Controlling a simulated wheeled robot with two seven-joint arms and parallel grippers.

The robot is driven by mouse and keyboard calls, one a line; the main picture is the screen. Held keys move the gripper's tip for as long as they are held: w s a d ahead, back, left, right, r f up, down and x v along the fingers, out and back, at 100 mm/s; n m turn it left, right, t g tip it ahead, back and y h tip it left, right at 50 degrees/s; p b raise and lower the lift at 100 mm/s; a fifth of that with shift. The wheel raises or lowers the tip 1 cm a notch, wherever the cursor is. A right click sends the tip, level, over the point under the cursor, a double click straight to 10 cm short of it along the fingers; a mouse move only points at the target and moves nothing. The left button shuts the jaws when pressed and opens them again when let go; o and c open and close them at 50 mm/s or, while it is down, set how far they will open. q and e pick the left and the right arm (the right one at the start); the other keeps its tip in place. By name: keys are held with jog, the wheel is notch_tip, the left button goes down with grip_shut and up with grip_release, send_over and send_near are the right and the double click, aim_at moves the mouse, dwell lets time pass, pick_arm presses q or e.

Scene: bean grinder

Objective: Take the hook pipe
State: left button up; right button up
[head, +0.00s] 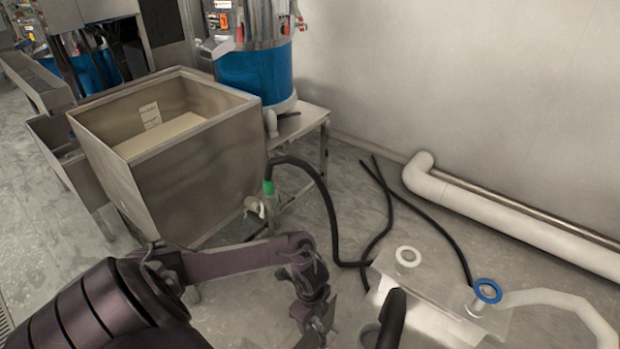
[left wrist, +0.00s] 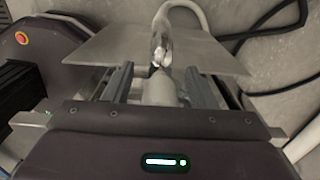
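A white curved pipe (head: 560,300) with a blue ring (head: 488,290) at its end rests at the grey metal plate at lower right of the head view. A shorter pipe end with a white ring (head: 408,257) is at the same plate. My left gripper (head: 318,308) is left of the plate. In the left wrist view its two fingers (left wrist: 160,88) stand apart, with a pale cylinder (left wrist: 159,92) between them and gaps on both sides. A curved white pipe (left wrist: 190,12) shows beyond. My right gripper is not in view.
A steel bin (head: 160,180) stands at left, with a blue-banded machine (head: 256,75) behind it. Black hoses (head: 333,215) lie on the floor. A thick white pipe (head: 510,225) runs along the wall. The grey metal plate (head: 430,285) is beside my left gripper.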

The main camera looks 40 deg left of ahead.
pick_arm(q)
grip_shut()
jog(key=shift+r, duration=0.1)
dwell(0.3)
